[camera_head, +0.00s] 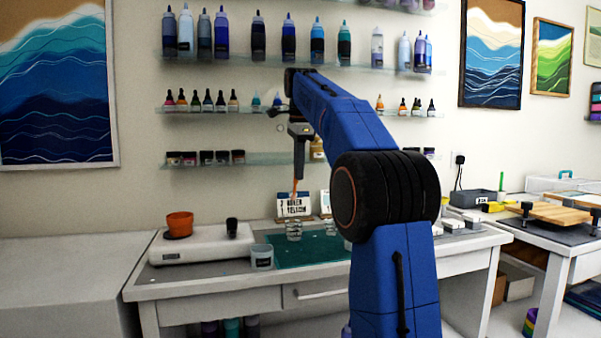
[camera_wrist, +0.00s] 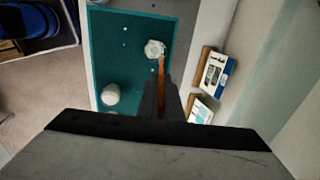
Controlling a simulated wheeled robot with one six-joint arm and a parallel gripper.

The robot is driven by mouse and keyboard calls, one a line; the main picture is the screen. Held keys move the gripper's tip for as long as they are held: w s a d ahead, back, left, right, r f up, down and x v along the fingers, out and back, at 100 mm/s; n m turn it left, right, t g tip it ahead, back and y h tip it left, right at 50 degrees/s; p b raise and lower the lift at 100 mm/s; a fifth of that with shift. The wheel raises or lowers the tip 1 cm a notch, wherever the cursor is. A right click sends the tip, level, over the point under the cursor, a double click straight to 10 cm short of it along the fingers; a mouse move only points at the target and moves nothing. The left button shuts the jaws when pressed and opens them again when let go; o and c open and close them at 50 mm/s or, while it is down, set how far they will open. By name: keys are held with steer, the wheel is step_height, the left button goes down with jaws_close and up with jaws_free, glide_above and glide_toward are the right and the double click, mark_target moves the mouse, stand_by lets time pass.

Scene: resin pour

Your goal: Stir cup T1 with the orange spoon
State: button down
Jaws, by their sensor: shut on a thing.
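My gripper (camera_head: 298,160) points down over the bench, shut on the orange spoon (camera_head: 294,189). In the wrist view my gripper (camera_wrist: 160,98) holds the orange spoon (camera_wrist: 161,74) between its dark fingers. The spoon's far end overlaps the edge of a clear cup (camera_wrist: 154,48). In the head view a clear cup (camera_head: 293,231) stands upright below the spoon. I cannot tell whether the spoon tip is inside it. A second cup (camera_head: 330,228) stands to its right, near my arm; the wrist view shows another cup (camera_wrist: 110,94). No T1 mark is readable on the cups.
The cups stand on a teal mat (camera_head: 300,253). A label card (camera_head: 294,204) stands behind them. A grey-tinted container (camera_head: 261,256) is at the mat's left edge. Shelves with bottles line the wall behind.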

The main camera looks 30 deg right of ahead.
step_height(320, 180, down, 12)
stand_by(1.5)
steer(key=shift+s+r, duration=0.1)
steer(key=shift+d, duration=0.1)
